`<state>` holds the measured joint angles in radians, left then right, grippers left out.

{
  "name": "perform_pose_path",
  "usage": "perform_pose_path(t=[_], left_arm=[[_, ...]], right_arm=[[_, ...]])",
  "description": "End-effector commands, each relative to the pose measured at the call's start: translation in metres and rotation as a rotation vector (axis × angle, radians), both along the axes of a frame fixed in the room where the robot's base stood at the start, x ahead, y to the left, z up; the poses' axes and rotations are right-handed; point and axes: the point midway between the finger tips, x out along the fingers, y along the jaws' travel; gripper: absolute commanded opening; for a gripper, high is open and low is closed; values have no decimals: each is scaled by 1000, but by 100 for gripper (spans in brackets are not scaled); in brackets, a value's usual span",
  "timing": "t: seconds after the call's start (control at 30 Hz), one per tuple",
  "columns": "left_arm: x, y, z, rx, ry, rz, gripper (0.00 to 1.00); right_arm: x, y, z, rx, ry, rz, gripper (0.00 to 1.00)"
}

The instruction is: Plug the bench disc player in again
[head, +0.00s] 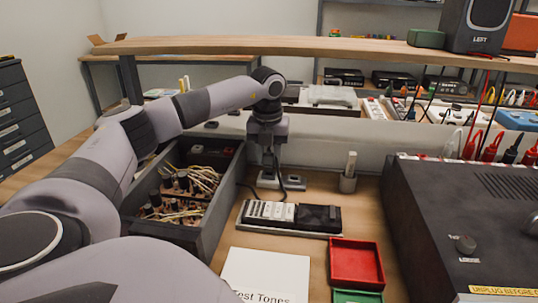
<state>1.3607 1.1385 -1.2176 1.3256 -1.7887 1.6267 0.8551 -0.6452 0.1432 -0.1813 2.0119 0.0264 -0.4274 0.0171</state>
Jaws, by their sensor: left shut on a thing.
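My left gripper (268,165) points down over the back of the bench, behind the grey-and-black strip. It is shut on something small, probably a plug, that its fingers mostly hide. A dark cable (283,188) curls on the bench just beside the fingers. A low grey block (294,183) lies at the fingertips; I cannot tell whether the held thing touches it. Several black units (343,77) stand on the far shelf, and a large dark unit (450,215) fills the right; I cannot tell which is the disc player. My right gripper is out of view.
A dark crate (205,240) of wires and parts stands left of the gripper. A grey-and-black strip (285,216), a red tray (356,264) and a "Test Tones" sheet (265,272) lie in front. A wooden shelf (200,45) crosses behind.

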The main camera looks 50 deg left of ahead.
Motion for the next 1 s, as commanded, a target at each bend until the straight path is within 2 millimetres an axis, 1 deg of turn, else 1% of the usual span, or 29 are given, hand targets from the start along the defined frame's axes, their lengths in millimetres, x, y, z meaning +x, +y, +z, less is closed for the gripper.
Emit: perform_pose_path(t=[1.0], left_arm=[[0, 0, 0, -1, 1, 0, 8]], right_arm=[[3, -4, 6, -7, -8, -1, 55]])
